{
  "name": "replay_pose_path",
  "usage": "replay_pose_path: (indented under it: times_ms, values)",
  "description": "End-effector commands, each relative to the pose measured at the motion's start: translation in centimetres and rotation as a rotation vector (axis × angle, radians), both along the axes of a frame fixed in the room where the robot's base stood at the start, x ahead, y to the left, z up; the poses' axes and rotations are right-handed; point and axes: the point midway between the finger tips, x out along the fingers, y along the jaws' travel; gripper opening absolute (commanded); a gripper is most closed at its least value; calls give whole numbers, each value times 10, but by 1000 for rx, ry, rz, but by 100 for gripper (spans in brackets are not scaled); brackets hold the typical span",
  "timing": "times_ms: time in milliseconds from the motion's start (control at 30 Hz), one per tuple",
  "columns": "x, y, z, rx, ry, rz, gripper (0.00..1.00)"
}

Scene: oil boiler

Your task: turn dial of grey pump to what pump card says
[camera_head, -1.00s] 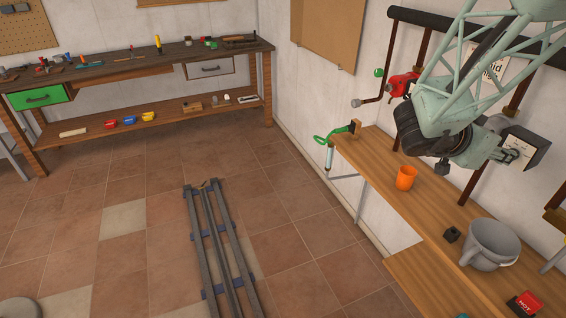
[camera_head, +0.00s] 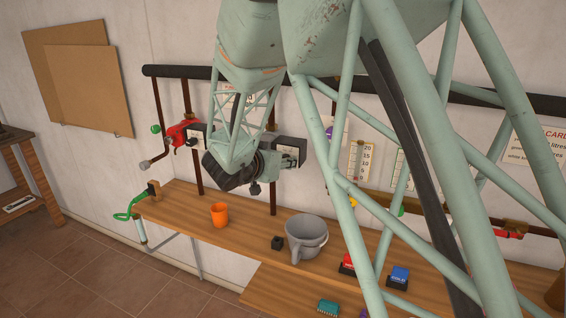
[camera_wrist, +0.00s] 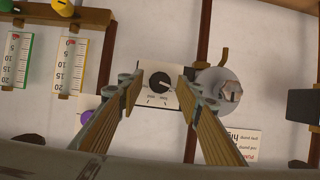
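The dial (camera_wrist: 160,80) is a black round knob on a white face with small labels, too small to read surely. Its dark box (camera_head: 290,148) is on the wall, partly behind my gripper. The grey pump (camera_wrist: 219,88) is a round grey body beside the dial. The pump card (camera_wrist: 240,145) hangs near it, partly hidden by a finger in the wrist view; some large letters look like "high". My gripper (camera_wrist: 159,78) is open, with one finger on each side of the dial face. In the head view my gripper (camera_head: 287,160) is at the box; contact cannot be told.
A red pump (camera_head: 183,133) with its own dial box stands further left on the pipes. Below are a wooden shelf (camera_head: 185,200), an orange cup (camera_head: 219,214), a grey mug (camera_head: 306,238) and red and blue buttons. Scale gauges (camera_wrist: 70,65) hang beside the dial.

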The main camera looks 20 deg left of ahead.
Motion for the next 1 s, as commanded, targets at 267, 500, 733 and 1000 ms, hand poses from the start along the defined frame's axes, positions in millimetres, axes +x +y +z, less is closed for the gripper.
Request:
replay_pose_path:
  times_ms: [267, 500, 733, 1000]
  values:
    - [5, -1, -2, 0, 0, 0, 32]
    - [5, -1, -1, 0, 0, 0, 26]
    - [5, -1, -2, 0, 0, 0, 8]
    - [5, -1, -2, 10, -2, 0, 8]
